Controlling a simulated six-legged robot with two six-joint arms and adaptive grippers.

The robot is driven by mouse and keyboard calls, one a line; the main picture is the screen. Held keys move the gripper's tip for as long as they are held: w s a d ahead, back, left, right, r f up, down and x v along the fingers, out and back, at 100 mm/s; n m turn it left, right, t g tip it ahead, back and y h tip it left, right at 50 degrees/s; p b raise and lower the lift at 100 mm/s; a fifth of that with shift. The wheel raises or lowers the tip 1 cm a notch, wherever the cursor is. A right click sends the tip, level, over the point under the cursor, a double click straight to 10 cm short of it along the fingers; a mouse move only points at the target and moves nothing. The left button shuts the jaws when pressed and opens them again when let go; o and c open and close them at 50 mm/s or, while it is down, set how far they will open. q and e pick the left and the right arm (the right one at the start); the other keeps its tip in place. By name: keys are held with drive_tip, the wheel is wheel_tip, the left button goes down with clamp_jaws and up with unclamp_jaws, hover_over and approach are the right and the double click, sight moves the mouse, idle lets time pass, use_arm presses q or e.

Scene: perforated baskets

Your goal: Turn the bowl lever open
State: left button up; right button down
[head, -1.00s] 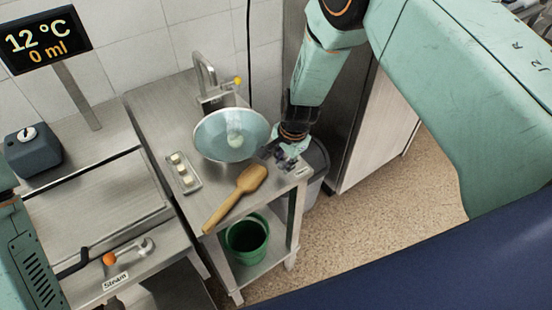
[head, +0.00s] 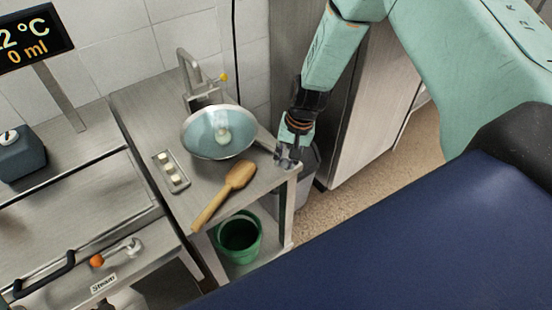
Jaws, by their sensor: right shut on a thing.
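The bowl (head: 200,141), wide and pale blue with a bright rim, sits on the small steel counter under the tap. My right gripper (head: 287,158) is at the counter's right front corner, to the right of the bowl and apart from its rim. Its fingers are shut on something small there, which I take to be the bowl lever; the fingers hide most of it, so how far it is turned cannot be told. My left gripper is out of view.
A wooden paddle (head: 238,177) and a small tray (head: 171,173) with pale pieces lie on the counter (head: 146,103). A green bucket (head: 240,239) stands on the shelf below. A steel cabinet (head: 372,110) stands at right.

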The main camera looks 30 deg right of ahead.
drive_tip(key=d+n+b, duration=0.1)
drive_tip(key=n, duration=0.2)
drive_tip(key=shift+d+n+b, duration=0.3)
drive_tip(key=shift+d+b, duration=0.05)
drive_tip(key=shift+b, duration=0.05)
drive_tip(key=shift+d+n+g+b, duration=0.25)
drive_tip(key=shift+d+n+b, duration=0.15)
drive_tip(key=shift+n, duration=0.4)
drive_tip(key=shift+d+n+g+b, duration=0.25)
drive_tip(key=shift+d+n+b, duration=0.1)
drive_tip(key=shift+n, duration=0.45)
drive_tip(key=shift+r, duration=0.1)
drive_tip(key=c, duration=1.1)
unclamp_jaws()
drive_tip(key=shift+o, duration=0.2)
wheel_tip(320, 180, up, 12)
drive_tip(key=d, duration=0.2)
drive_tip(key=shift+d+f, duration=0.15)
drive_tip(key=shift+f, duration=0.05)
drive_tip(key=shift+s, duration=0.1)
